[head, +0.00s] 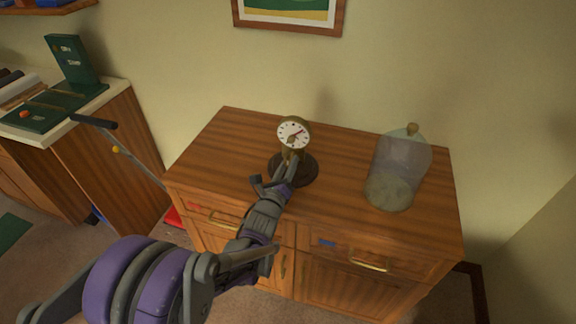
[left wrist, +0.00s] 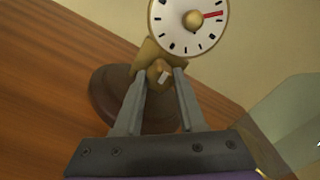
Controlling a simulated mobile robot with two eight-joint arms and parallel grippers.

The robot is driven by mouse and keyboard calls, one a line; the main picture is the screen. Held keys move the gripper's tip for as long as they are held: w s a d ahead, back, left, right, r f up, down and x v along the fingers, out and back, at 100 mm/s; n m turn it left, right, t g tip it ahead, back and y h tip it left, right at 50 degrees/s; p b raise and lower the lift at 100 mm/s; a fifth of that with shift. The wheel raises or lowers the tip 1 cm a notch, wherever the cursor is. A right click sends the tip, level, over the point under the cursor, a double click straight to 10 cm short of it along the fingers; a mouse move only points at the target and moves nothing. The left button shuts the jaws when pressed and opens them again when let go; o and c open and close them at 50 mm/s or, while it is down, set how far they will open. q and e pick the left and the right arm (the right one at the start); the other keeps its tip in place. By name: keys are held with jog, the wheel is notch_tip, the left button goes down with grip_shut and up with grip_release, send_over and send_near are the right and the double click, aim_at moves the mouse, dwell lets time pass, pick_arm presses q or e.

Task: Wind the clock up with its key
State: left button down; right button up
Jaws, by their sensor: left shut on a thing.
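The clock (head: 294,132) stands upright on the wooden cabinet, with a round white dial on a dark round base (head: 307,170). In the left wrist view its dial (left wrist: 180,22) shows black marks, a red hand and a brass centre knob. My left gripper (head: 290,157) is at the front of the clock, just below the dial. Its two fingers are shut on a small brass key (left wrist: 160,74), which shows between the fingertips in the left wrist view. The gripper hides part of the clock's stem. My right gripper is not in view.
A glass dome (head: 402,160) with a knob on top stands on the right of the cabinet top (head: 225,145). The cabinet top left of the clock is clear. A counter with a dark green box (head: 70,60) is at the left.

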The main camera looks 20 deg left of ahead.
pick_arm(q)
jog(key=c, duration=0.5)
grip_release()
jog(key=s, duration=1.1)
jog(key=shift+a, duration=0.15)
jog(key=shift+w, duration=0.1)
